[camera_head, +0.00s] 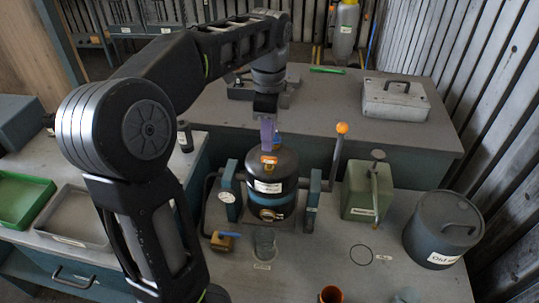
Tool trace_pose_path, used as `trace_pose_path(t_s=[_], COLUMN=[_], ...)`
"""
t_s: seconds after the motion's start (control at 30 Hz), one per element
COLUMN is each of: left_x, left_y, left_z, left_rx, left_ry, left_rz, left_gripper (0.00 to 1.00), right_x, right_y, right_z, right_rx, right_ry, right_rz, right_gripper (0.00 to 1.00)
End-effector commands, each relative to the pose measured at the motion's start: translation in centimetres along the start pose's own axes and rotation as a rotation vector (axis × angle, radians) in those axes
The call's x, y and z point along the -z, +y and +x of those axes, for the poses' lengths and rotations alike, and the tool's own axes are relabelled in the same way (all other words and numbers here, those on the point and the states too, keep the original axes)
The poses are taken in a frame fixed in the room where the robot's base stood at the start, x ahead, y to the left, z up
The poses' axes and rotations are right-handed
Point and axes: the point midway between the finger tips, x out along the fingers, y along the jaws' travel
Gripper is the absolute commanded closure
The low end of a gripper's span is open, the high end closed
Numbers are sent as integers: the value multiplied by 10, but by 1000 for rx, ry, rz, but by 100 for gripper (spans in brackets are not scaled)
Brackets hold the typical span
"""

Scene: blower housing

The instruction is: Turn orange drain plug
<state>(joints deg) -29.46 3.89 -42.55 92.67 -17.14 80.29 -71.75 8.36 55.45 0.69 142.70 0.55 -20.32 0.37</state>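A black round housing (284,165) with white labels stands upright between two blue-grey brackets on the table. A small orange piece (268,160), which looks like the orange plug, sits at its top front. My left gripper (268,146) points down from above, with its fingertips right at or just above this orange piece. The fingers are small and overlap the housing here, so I cannot tell whether they touch or grip it. My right gripper is not in view.
A lever with an orange knob (342,128) rises right of the housing. A green can (366,191) and a grey drum (443,229) stand further right. A clear beaker (265,243), a brass valve (223,241) and an orange cup (331,294) are in front.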

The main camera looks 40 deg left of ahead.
Motion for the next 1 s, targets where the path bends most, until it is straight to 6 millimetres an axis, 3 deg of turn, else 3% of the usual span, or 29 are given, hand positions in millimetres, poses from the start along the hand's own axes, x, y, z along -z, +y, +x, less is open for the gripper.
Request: trace_pose_path(t_s=[0.07,0.1,0.4,0.73,1.0], left_x=[0,0,0,0,0], left_y=[0,0,0,0,0], left_z=[18,19,57,61,61], left_rx=[-1,-3,0,1,1], left_ry=[-1,-1,-1,0,0], left_rz=[1,1,1,0,0], left_gripper=[67,67,67,68,90], right_x=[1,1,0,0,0], right_y=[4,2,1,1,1], right_z=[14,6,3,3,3], right_rx=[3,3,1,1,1], right_ry=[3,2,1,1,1], right_rz=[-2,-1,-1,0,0], right_gripper=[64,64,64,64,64])
